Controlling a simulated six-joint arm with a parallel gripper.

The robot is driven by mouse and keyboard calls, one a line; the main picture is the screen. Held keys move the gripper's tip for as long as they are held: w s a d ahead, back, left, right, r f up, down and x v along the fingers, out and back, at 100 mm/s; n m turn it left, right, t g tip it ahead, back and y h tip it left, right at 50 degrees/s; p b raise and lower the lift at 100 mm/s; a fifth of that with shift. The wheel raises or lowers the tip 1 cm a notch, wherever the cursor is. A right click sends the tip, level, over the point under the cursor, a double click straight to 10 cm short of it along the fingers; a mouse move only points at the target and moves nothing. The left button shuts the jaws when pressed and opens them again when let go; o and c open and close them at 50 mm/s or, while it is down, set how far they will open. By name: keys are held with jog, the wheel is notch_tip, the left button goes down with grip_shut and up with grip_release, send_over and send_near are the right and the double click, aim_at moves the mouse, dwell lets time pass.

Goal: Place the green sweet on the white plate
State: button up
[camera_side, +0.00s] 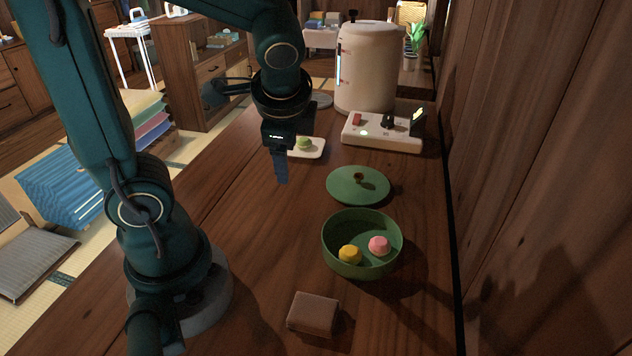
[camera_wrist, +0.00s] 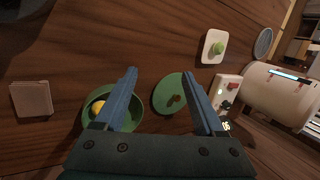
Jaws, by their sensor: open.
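The green sweet (camera_side: 304,143) sits on the small white plate (camera_side: 318,153), on the wooden table behind my gripper in the side view. In the wrist view the green sweet (camera_wrist: 218,48) and white plate (camera_wrist: 207,57) are at the upper right, beyond the fingertips. My gripper (camera_side: 281,180) points down above the table, in front of the plate and apart from it. In the wrist view my gripper (camera_wrist: 160,75) has its two blue fingers spread wide, with nothing between them but table and parts of the green dishes below.
A green bowl (camera_side: 335,232) holds a yellow sweet (camera_side: 350,254) and a pink sweet (camera_side: 379,245). Its green lid (camera_side: 343,191) lies behind it. A brown block (camera_side: 313,313) is in front. A white switch box (camera_side: 354,137) and large canister (camera_side: 369,70) stand at the back near the wall.

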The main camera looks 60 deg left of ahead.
jog(key=s+d+r+n+t+h, duration=0.2)
jog(key=s+d+n+t+h, duration=0.1)
jog(key=d+n, duration=0.4)
jog(key=shift+s+d+r+h, duration=0.3)
jog(key=shift+s+d+h, duration=0.6)
jog(key=shift+d+h, duration=0.2)
